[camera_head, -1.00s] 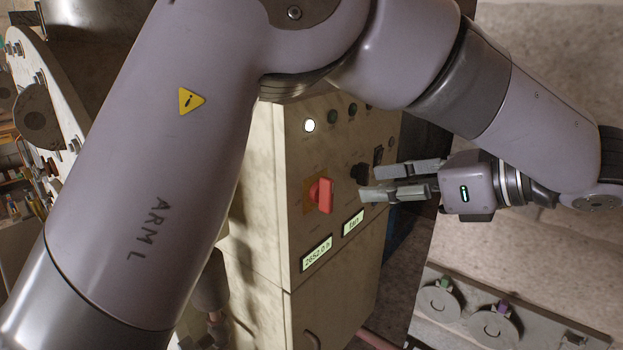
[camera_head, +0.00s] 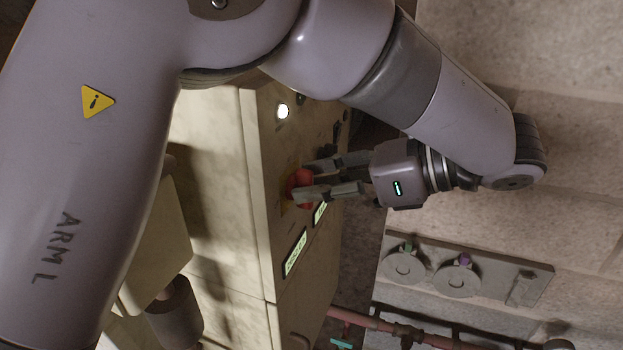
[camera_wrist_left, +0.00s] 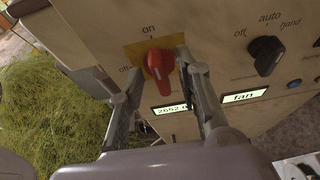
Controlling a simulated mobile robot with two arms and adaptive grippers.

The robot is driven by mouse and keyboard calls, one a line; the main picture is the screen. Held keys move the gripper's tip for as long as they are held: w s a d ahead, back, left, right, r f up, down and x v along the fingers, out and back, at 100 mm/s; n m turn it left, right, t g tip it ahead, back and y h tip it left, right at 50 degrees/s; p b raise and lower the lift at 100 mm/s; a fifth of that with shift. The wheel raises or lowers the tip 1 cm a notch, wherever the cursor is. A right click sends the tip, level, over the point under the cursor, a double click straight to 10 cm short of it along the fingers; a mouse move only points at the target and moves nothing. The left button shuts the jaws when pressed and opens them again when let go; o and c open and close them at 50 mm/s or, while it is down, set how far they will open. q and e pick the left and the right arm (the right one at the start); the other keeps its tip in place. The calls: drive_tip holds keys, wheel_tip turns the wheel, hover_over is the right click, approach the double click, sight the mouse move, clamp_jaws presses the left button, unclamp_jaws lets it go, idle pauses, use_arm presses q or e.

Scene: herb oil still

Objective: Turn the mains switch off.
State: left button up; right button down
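The mains switch is a red rotary knob (camera_head: 299,179) on a yellow plate on the cabinet's front. In the left wrist view the red knob (camera_wrist_left: 159,66) has "on" above it and "off" to its left; its long handle stands nearly upright, in line with "on". My left gripper (camera_head: 301,181) is at the knob with its fingers apart, one on each side of it. In the left wrist view the left gripper (camera_wrist_left: 159,68) shows small gaps beside the knob; I cannot tell whether either finger touches. In the head view the fingers partly hide the knob. My right gripper is not in view.
The beige cabinet (camera_head: 205,150) carries a lit white lamp (camera_head: 283,111) and displays. A black auto/hand selector (camera_wrist_left: 266,54) sits right of the red knob. A wall panel with round fittings (camera_head: 403,267) and a pipe (camera_head: 375,323) lie at lower right.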

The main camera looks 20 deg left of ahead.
use_arm(q)
drive_tip(key=shift+d, duration=0.15)
drive_tip(key=shift+c, duration=1.1)
clamp_jaws()
drive_tip(key=shift+a, duration=0.2)
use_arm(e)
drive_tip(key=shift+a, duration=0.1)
